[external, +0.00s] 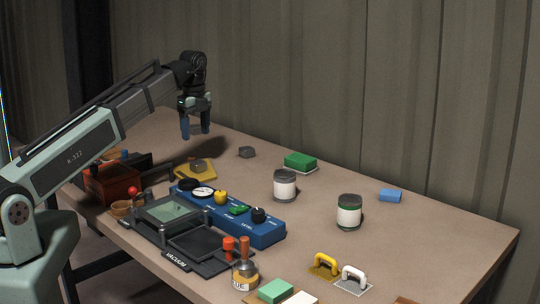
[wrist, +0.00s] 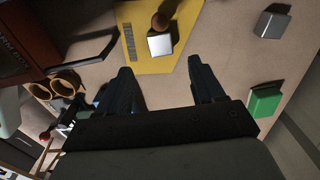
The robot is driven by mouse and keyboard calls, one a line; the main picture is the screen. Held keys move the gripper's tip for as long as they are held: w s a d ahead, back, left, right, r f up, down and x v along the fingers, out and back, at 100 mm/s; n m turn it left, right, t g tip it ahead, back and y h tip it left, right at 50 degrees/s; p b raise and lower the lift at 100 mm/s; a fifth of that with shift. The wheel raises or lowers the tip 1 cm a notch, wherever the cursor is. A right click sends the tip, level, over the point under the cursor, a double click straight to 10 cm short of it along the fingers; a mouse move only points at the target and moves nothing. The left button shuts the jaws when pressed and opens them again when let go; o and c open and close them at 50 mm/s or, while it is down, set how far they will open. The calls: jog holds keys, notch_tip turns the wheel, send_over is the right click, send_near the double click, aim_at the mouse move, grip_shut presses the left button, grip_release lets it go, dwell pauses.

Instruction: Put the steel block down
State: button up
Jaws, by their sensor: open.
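My gripper (external: 195,128) is open and empty, raised above the back left of the table. Its two dark fingers also show in the wrist view (wrist: 162,82), spread apart with nothing between them. A shiny silver block (wrist: 160,43) lies on a yellow plate (wrist: 178,61), ahead of the fingertips and apart from them. In the external view a grey block (external: 198,164) shows on the yellow plate (external: 186,176), below the gripper.
A brown rounded thing (wrist: 160,20) is beside the silver block. A red-brown box (external: 112,184), a blue control panel (external: 235,218) and a vacuum tray (external: 200,245) stand in front. A green block (external: 300,160) and two cans (external: 285,186) are right.

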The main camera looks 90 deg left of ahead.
jog(key=shift+r, duration=1.15)
